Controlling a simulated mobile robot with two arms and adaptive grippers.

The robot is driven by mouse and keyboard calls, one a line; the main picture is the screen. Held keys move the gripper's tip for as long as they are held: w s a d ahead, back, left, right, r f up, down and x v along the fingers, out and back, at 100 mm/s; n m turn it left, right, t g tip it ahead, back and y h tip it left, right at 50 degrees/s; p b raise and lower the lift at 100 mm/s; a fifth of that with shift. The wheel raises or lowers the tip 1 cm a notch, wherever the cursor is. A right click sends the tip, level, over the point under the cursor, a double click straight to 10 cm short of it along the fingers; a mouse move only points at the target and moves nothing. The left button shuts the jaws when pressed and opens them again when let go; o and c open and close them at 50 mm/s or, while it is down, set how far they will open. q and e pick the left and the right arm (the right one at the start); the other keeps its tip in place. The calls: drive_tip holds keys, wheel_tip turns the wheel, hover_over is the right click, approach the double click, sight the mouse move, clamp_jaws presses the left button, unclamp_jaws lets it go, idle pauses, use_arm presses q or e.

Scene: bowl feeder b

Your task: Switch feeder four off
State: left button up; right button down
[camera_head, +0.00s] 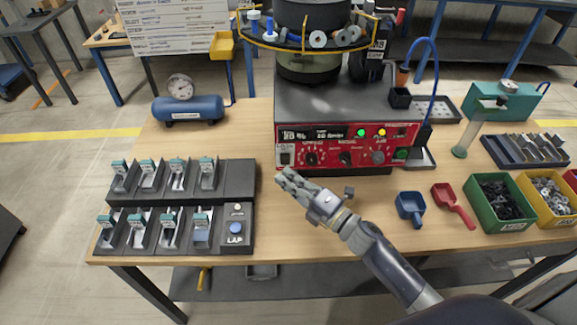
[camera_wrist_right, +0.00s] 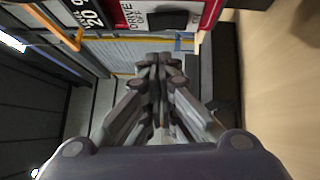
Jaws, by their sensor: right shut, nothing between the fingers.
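A dark rocker switch (camera_head: 285,158) sits at the panel's lower left. In the right wrist view the rocker (camera_wrist_right: 166,19) is beside a white label reading "DRIVE OFF"; its position is unclear. My right gripper (camera_head: 284,179) is shut and empty, just below and in front of that corner. Its closed fingers also show in the right wrist view (camera_wrist_right: 156,66), apart from the switch. My left gripper is out of view.
A black rack (camera_head: 238,180) with several teal-topped stations stands left of my gripper. A blue scoop (camera_head: 410,207), a red scoop (camera_head: 455,205) and a green parts bin (camera_head: 500,198) lie to the right. A blue tank (camera_head: 188,108) is at back left.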

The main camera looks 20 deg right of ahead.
sight(285, 159)
drive_tip(key=shift+w+d+r, duration=0.1)
drive_tip(key=shift+w+d, duration=0.15)
drive_tip(key=shift+w, duration=0.45)
drive_tip(key=shift+w+d+r, duration=0.1)
drive_tip(key=shift+w+d, duration=0.15)
drive_tip(key=shift+w, duration=0.45)
drive_tip(key=shift+w+d+r+m+g+p, duration=0.15)
drive_tip(key=shift+w+m+g+p, duration=0.15)
drive_tip(key=shift+p, duration=0.95)
